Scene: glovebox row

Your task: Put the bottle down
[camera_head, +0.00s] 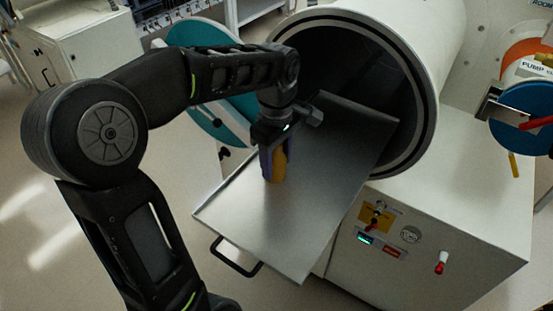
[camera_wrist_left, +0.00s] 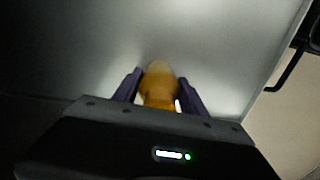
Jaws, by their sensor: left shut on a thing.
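An amber bottle (camera_head: 279,164) is upright between the fingers of my left gripper (camera_head: 271,165), which is shut on it. In the head view the bottle is over the metal tray (camera_head: 245,214), its base at or just above the tray surface; I cannot tell if they touch. In the left wrist view the bottle (camera_wrist_left: 159,84) shows between the two dark fingers of the left gripper (camera_wrist_left: 160,88), with the grey tray (camera_wrist_left: 75,45) behind it. The gripper hides part of the bottle. My right gripper is not in view.
The tray slides out of a large round chamber (camera_head: 433,95) and has a black handle (camera_head: 235,258) at its front. A teal round door (camera_head: 238,108) stands open to the left. A white cabinet (camera_head: 455,225) with controls is below. The tray's front part is bare.

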